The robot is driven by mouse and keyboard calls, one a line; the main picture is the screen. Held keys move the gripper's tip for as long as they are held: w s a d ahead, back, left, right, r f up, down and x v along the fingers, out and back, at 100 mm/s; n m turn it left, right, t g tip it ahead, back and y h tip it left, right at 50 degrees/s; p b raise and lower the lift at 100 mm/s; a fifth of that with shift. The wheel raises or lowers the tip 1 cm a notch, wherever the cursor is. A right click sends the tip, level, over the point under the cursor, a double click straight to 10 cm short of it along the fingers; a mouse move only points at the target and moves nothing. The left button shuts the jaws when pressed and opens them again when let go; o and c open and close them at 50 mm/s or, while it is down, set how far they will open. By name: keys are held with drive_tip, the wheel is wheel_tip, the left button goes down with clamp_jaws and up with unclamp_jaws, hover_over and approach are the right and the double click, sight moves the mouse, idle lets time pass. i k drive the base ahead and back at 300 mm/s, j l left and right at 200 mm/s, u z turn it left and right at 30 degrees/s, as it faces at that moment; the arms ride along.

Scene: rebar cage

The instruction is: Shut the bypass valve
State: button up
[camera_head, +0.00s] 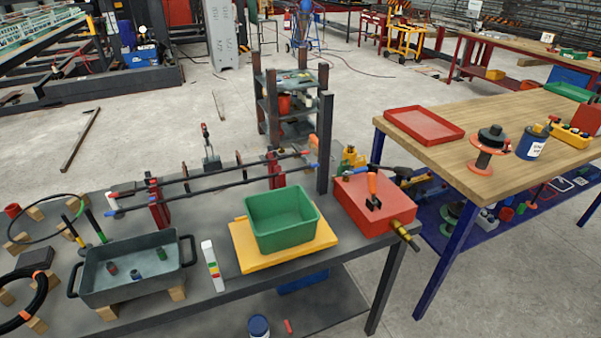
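No part is clearly marked as the bypass valve, and I cannot tell which one it is. A red box (352,213) sits at the right end of the dark workbench. A yellow-and-black striped fitting (404,233) is at the box's front right corner. A dark upright lever (206,140) with a red part stands at the bench's back edge. My gripper is not in view.
The dark workbench (205,305) also holds a green bin (282,222) on a yellow board, a grey handled tray (130,262), rods on red stands, and cable coils. A wooden table (470,165) stands at right. Open concrete floor (160,110) lies behind the bench.

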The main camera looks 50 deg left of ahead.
sight(364, 168)
drive_tip(key=i+j+u, duration=0.15)
drive_tip(key=j+u, duration=0.15)
drive_tip(key=u, duration=0.2)
drive_tip(key=i+j+u, duration=0.2)
drive_tip(key=u, duration=0.3)
drive_tip(key=i+j+u, duration=0.2)
drive_tip(key=u, duration=0.25)
drive_tip(key=i+j, duration=0.2)
drive_tip(key=i, duration=0.2)
drive_tip(key=i+j+z, duration=0.1)
drive_tip(key=i, duration=0.3)
